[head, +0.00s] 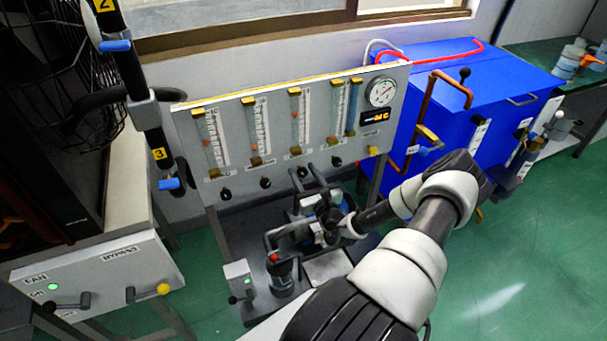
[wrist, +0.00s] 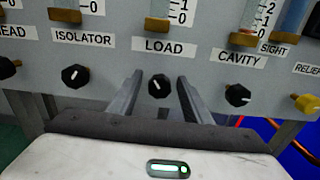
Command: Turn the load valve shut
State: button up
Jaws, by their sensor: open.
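The load valve is a black round knob (wrist: 159,87) with a white mark, under the LOAD label on the grey flow panel (wrist: 115,22). It also shows in the head view (head: 302,172), near the panel's lower edge. My gripper (wrist: 159,76) is open, with one finger on each side of the load knob. A gap shows between each finger and the knob, and I cannot tell how deep the fingertips reach. In the head view my gripper (head: 303,167) is in front of the panel's lower edge.
The black isolator knob (wrist: 75,77) is to the left and the black cavity knob (wrist: 238,95) close to the right. A yellow relief knob (wrist: 306,104) is farther right. Pump equipment (head: 282,270) stands below the panel, and a blue cabinet (head: 450,110) is at right.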

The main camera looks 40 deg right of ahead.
jog(key=c, duration=1.1)
